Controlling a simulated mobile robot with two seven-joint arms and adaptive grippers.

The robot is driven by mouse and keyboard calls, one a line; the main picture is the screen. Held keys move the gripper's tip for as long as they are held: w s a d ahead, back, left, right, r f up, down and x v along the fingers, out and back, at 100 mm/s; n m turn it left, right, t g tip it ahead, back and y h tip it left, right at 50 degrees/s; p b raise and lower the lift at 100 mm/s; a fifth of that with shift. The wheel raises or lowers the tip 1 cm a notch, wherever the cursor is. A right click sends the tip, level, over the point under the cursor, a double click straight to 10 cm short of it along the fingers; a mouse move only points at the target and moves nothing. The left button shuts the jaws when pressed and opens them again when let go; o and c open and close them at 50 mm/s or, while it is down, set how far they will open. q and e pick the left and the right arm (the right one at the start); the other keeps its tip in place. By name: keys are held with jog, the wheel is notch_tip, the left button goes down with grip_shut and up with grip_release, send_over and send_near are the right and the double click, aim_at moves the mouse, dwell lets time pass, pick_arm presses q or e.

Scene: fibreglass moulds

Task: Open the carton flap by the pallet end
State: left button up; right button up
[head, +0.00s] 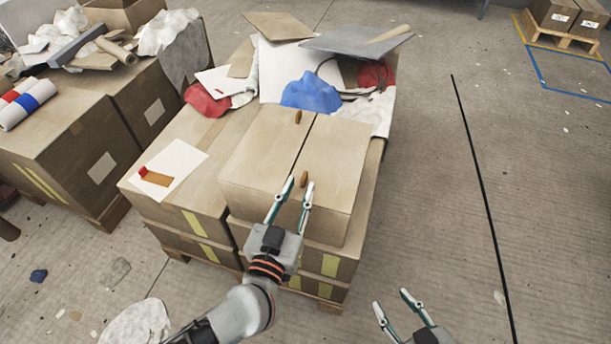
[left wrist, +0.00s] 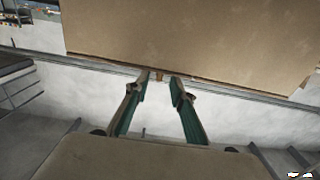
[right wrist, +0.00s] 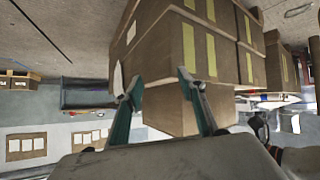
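The carton (head: 250,180) sits at the front of the stack on a pallet, its top split by a dark seam into a left flap (head: 262,143) and a right flap (head: 338,152). Both flaps look flat. A small brown tab (head: 304,179) is at the near edge, another tab (head: 298,117) at the far side. My left gripper (head: 299,184) is open, its fingers either side of the near tab, which also shows between the fingertips in the left wrist view (left wrist: 159,75). I cannot tell whether they touch. My right gripper (head: 391,299) is open and empty, right of the stack.
Mould pieces, a grey board (head: 355,41), blue cloth (head: 311,94) and red cloth (head: 204,101) lie behind the carton. A white sheet (head: 178,160) lies to its left. Another loaded stack (head: 62,140) stands further left.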

aim_at(302, 183)
pick_arm(q)
jog(key=x, duration=0.4)
jog(key=shift+d+b, duration=0.1)
jog(key=shift+b, duration=0.3)
jog(key=shift+w, duration=0.1)
pick_arm(e)
jog(key=shift+w, duration=0.25)
pick_arm(q)
grip_shut()
pick_arm(e)
jog(key=shift+s, duration=0.1)
